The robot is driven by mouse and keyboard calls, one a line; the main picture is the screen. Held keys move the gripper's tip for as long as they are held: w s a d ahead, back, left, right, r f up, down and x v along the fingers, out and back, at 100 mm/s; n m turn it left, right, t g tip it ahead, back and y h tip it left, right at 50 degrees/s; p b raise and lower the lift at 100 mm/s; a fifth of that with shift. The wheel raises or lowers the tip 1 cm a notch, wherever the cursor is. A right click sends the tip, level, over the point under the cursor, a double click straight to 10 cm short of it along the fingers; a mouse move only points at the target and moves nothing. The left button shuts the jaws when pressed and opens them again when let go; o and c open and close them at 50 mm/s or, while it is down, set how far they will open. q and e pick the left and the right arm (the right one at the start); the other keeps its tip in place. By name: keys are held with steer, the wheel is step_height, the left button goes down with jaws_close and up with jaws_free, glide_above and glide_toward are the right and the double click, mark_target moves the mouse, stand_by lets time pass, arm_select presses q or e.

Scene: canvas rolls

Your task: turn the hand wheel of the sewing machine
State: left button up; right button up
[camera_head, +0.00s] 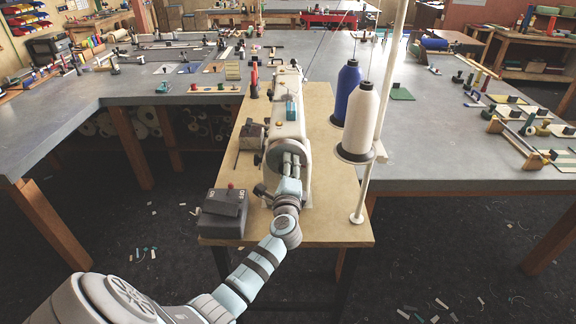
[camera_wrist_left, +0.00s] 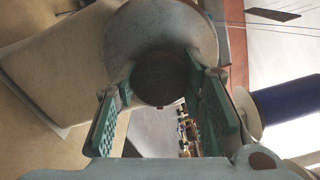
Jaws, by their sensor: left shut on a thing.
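The white sewing machine (camera_head: 289,131) stands on a wooden-topped table (camera_head: 325,215). Its round hand wheel (camera_head: 272,157) is on the end facing me. My left gripper (camera_head: 289,163) reaches up to the wheel and covers part of it. In the left wrist view the wheel (camera_wrist_left: 160,25) shows as a grey disc with a darker round hub (camera_wrist_left: 160,78). The green-padded fingers (camera_wrist_left: 164,80) stand one on each side of the hub, shut on the wheel's middle part. My right gripper is not in view.
A dark control box (camera_head: 222,222) with a red button sits left of the wheel. A white thread cone (camera_head: 360,125) and a blue one (camera_head: 347,92) stand close on the right, beside a white pole (camera_head: 378,130). Grey workbenches (camera_head: 445,160) lie around.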

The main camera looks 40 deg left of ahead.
arm_select(q)
steer(key=shift+m, duration=0.8)
steer(key=o, duration=1.1)
steer(key=shift+w+d, duration=0.1)
steer(key=shift+o, duration=0.2)
steer(key=v, duration=1.2)
steer(key=shift+o, duration=0.2)
steer(key=shift+f, duration=0.1)
